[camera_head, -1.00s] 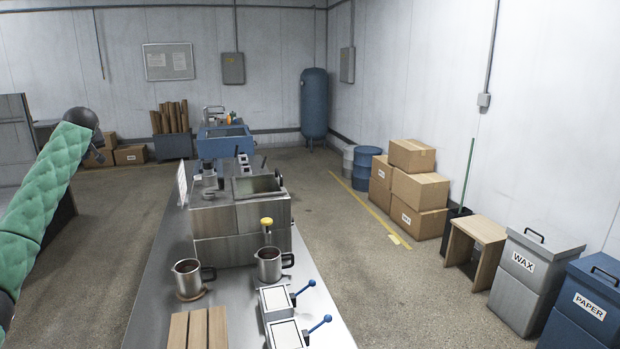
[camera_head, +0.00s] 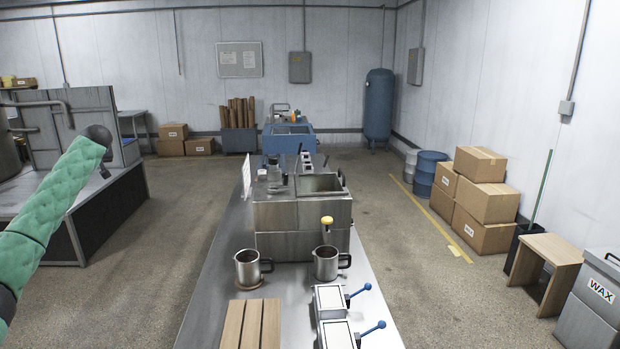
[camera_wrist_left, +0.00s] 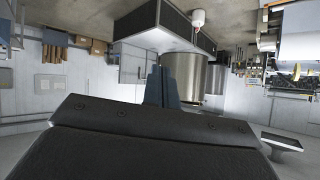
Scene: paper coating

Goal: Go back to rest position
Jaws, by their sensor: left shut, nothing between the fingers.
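My left arm in its green quilted sleeve comes in from the left in the head view, raised over the floor and apart from the steel table (camera_head: 215,290). In the left wrist view my left gripper (camera_wrist_left: 163,72) has its two grey-blue fingers together with nothing between them. Beyond the fingers are large steel pots (camera_wrist_left: 182,75), and the room appears upside down there. My right gripper is in neither view.
On the table stand a steel tank (camera_head: 300,220), two metal pitchers (camera_head: 248,268), wooden slats (camera_head: 250,325) and devices with blue levers (camera_head: 332,300). A dark-sided workstation (camera_head: 110,205) stands left. Cardboard boxes (camera_head: 483,220) are at right. Floor between is clear.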

